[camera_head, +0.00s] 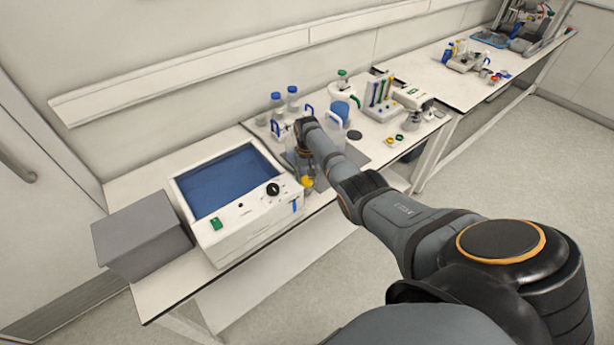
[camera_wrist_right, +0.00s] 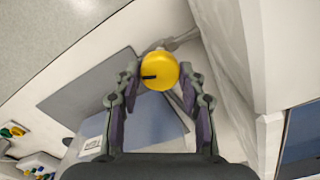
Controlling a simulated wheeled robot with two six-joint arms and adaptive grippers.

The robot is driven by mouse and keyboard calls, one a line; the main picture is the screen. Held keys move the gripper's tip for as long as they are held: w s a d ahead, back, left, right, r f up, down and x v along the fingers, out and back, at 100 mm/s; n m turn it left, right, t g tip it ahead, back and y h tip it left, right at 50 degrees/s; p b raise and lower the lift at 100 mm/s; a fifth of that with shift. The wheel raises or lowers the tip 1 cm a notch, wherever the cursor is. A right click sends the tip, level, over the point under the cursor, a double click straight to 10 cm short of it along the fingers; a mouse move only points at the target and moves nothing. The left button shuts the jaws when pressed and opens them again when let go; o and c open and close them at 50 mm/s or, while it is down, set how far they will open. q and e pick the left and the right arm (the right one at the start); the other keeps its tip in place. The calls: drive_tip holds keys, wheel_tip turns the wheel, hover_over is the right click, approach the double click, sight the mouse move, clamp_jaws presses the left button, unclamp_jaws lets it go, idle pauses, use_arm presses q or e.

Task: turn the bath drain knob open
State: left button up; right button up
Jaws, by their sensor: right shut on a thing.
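The bath (camera_head: 245,229) is a white box with a blue basin on the left part of the bench. Its drain knob (camera_head: 307,182) is yellow and sits low by the bath's right side. In the right wrist view the knob (camera_wrist_right: 159,71) is round, with a short dark mark pointing left, and a pale pipe shows behind it. My right gripper (camera_wrist_right: 161,80) is shut on the knob, one finger on each side of it. In the head view the right arm partly hides this gripper (camera_head: 305,172). My left gripper is not in view.
A grey box (camera_head: 142,232) stands left of the bath. The bath's front has a black dial (camera_head: 273,189) and a green switch (camera_head: 216,224). Bottles, a jug and a tube rack (camera_head: 379,98) stand behind and right of my right arm. The floor in front is clear.

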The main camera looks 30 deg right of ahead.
sight(307, 180)
drive_tip(key=shift+w+n, duration=0.1)
drive_tip(key=shift+n, duration=1.9)
drive_tip(key=o, duration=1.2)
drive_tip(key=shift+c, duration=0.2)
wheel_tip(307, 180, up, 12)
